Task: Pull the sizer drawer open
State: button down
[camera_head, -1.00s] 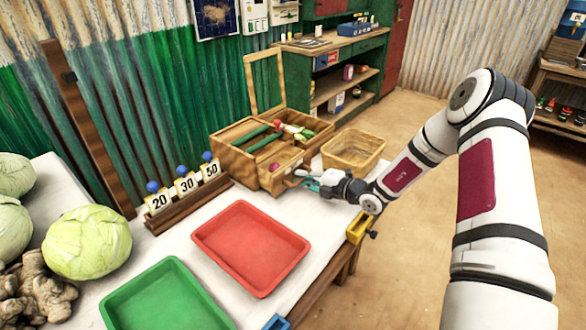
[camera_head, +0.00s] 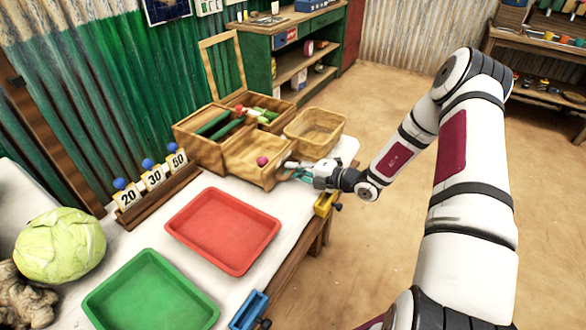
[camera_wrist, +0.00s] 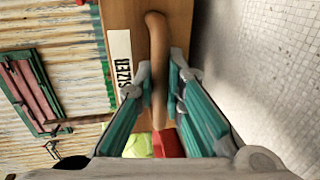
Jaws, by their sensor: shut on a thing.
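The sizer drawer (camera_head: 254,160) is a wooden drawer pulled out of the front of a wooden box (camera_head: 198,147) on the white table. A small dark pink ball (camera_head: 262,161) lies inside it. My gripper (camera_head: 290,170) is at the drawer's front face. In the wrist view, the drawer front (camera_wrist: 128,14) carries a white label (camera_wrist: 121,62) reading "SIZER". A curved wooden handle (camera_wrist: 157,60) runs between the teal fingers of my gripper (camera_wrist: 160,90), which is shut on it.
A wooden bin (camera_head: 314,130) stands behind my gripper. A red tray (camera_head: 222,230) and a green tray (camera_head: 150,295) lie nearer. A rack with numbered cards (camera_head: 155,190) stands left. The box's lid (camera_head: 222,65) is raised. Floor to the right is clear.

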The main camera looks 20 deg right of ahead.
jog(key=c, duration=1.9)
grip_release()
jog(key=shift+d, duration=0.1)
jog(key=v, duration=1.2)
